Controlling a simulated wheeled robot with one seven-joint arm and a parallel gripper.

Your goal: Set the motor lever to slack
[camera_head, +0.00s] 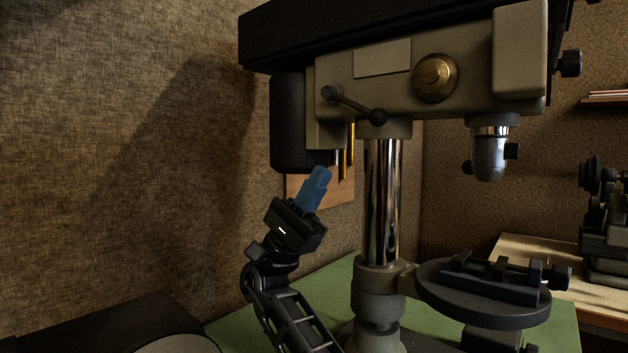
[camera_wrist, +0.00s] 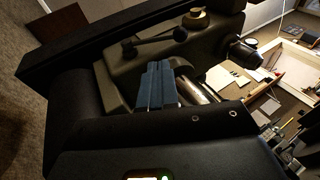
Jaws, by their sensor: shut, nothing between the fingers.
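The lever (camera_head: 354,104), a dark rod with a ball at each end, sits on the side of the drill press head (camera_head: 475,70). It slopes from upper left to lower right in the head view. It also shows in the wrist view (camera_wrist: 155,42), beyond my fingers. The dark motor housing (camera_head: 288,125) hangs at the head's left end. My gripper (camera_head: 320,173) has blue fingers pressed together and empty. It points up, below the lever and apart from it in the head view. The blue fingers show in the wrist view (camera_wrist: 154,70), hiding part of the press.
A brass knob (camera_head: 435,78) sits right of the lever. The chromed column (camera_head: 383,195) rises right of my gripper. A round table with a vise (camera_head: 490,305) stands out to the right. The wall (camera_head: 120,150) is on the left, with free room before it.

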